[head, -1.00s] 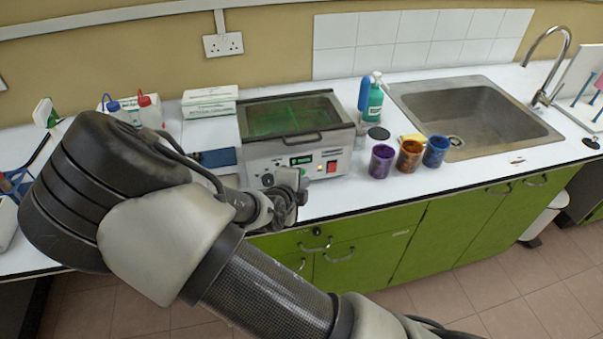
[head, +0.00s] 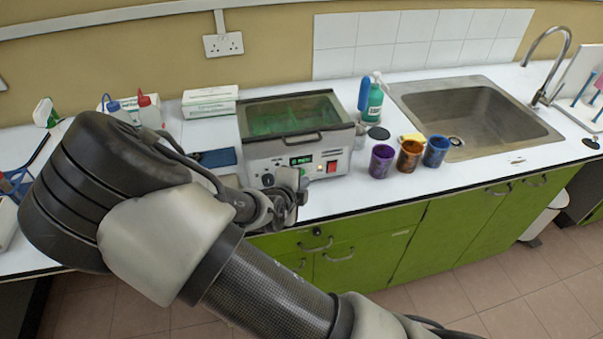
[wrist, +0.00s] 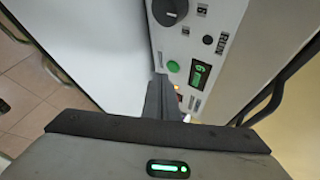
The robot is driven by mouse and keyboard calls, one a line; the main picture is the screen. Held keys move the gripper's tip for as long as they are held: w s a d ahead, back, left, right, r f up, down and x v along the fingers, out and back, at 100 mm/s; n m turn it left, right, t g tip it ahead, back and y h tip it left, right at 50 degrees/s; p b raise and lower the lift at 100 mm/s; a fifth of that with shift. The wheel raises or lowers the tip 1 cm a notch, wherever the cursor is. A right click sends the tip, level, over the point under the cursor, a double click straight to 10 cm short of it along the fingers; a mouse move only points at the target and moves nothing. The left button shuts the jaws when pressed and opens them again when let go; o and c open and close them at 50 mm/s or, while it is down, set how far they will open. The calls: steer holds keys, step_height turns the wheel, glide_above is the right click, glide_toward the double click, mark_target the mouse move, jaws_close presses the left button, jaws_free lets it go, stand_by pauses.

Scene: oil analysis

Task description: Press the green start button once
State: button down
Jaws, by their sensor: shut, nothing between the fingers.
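The green start button (wrist: 173,66) is a small round button on the machine's pale front panel, beside a lit green display (wrist: 199,74). It shows in the wrist view just beyond the tips of my gripper (wrist: 160,82). My gripper is shut and empty, with its fingertips close to the button; a small gap seems to show, but contact is hard to judge. In the head view my gripper (head: 298,182) is low at the front of the machine (head: 257,150), and the button is hidden behind it.
A dark knob (wrist: 170,10) and a red switch (head: 331,167) are on the same panel. Purple (head: 381,161), orange (head: 409,155) and blue (head: 436,151) jars stand to the right, before the sink (head: 470,112). A blue item (head: 215,157) lies left of the machine.

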steer(key=shift+w, duration=0.15)
steer(key=shift+w+a, duration=0.1)
steer(key=shift+w, duration=0.15)
steer(key=shift+w+a, duration=0.1)
steer(key=shift+w, duration=0.25)
stand_by(0.8)
steer(key=shift+s, duration=0.15)
steer(key=shift+s+d+b, duration=0.2)
steer(key=shift+s+b, duration=0.15)
steer(key=shift+s, duration=0.25)
steer(key=shift+s, duration=0.1)
steer(key=shift+s+d+b, duration=0.15)
steer(key=shift+s+d, duration=0.1)
steer(key=shift+s, duration=0.55)
steer(key=shift+s+d+b, duration=0.2)
steer(key=shift+s, duration=0.55)
steer(key=shift+s+d+b, duration=0.15)
steer(key=shift+s+d, duration=0.1)
steer(key=shift+s, duration=0.55)
